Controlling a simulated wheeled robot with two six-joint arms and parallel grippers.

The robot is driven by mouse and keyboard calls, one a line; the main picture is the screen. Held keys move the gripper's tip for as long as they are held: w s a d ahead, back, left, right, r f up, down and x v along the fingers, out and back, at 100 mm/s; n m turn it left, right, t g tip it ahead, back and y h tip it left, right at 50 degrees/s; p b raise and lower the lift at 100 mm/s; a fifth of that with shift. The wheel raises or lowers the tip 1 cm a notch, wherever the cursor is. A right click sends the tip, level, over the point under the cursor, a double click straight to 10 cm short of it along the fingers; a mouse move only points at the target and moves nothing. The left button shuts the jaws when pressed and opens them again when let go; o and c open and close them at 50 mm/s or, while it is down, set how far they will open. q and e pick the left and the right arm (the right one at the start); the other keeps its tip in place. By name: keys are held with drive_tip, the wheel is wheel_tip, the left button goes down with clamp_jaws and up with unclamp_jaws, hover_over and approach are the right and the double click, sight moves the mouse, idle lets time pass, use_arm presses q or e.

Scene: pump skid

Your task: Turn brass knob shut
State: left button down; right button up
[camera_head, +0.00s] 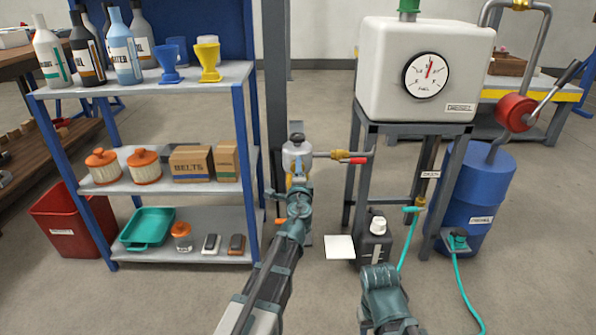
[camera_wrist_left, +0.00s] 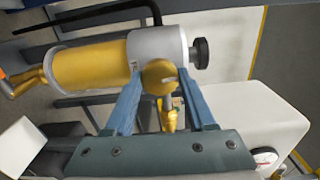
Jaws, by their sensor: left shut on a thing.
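The brass knob (camera_wrist_left: 158,76) is round and sits on the side of a grey filter head in the left wrist view. The two blue-grey fingers of my left gripper (camera_wrist_left: 160,95) stand on either side of it, shut on it. In the head view my left gripper (camera_head: 297,186) is up against the pale filter unit (camera_head: 297,152) on the post, and my arm largely hides the knob. My right arm shows at the bottom centre right, but its fingers do not show.
A red-handled brass valve (camera_head: 356,160) sits right of the filter unit. A white fuel tank (camera_head: 425,70) with a gauge stands on a dark frame. A shelf (camera_head: 190,185) with bottles and boxes is at left. A blue drum (camera_head: 480,200) stands at right.

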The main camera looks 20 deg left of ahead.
use_arm(q)
drive_tip(key=shift+m, duration=0.6)
drive_tip(key=shift+c, duration=1.1)
unclamp_jaws()
drive_tip(key=shift+s, duration=0.1)
